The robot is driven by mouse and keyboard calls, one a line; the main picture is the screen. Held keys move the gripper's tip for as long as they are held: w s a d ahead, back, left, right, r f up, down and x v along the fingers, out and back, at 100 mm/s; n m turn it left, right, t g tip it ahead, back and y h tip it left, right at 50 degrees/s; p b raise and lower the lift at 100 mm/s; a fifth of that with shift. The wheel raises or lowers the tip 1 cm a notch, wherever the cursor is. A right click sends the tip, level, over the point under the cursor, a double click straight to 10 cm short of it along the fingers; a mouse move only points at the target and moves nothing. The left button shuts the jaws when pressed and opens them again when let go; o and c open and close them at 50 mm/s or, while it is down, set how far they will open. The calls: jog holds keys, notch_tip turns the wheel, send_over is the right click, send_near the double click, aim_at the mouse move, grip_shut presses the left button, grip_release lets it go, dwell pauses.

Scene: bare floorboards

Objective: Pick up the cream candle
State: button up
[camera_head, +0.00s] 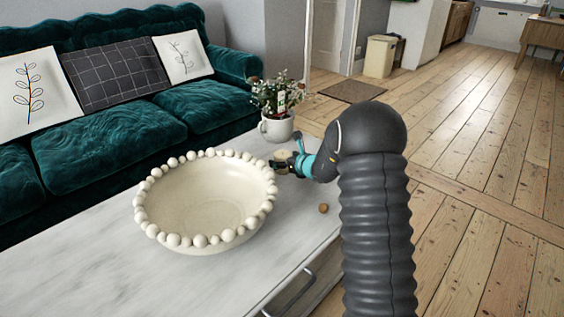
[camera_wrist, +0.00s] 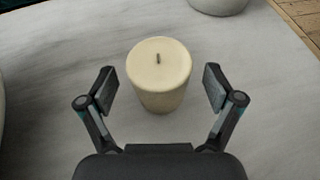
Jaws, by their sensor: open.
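The cream candle (camera_wrist: 158,78) stands upright on the pale table in the wrist view, with a dark wick in its top. My gripper (camera_wrist: 160,88) is open, with one finger to the left and one to the right of the candle. There is a visible gap on each side, and the fingers do not seem to touch it. In the head view my gripper (camera_head: 287,163) is over the table, right of the bowl, and a small part of the candle (camera_head: 281,156) shows beside it. My arm and gripper hide much of the candle there.
A cream bowl with a beaded rim (camera_head: 205,197) stands on the marble-topped table (camera_head: 90,262) left of my gripper. A potted plant (camera_head: 277,110) stands behind it. A small brown object (camera_head: 323,208) lies near the table's right edge. A green sofa (camera_head: 105,140) is behind.

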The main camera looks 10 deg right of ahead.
jog(key=shift+x, duration=0.75)
jog(key=shift+r, duration=0.1)
jog(key=c, duration=1.4)
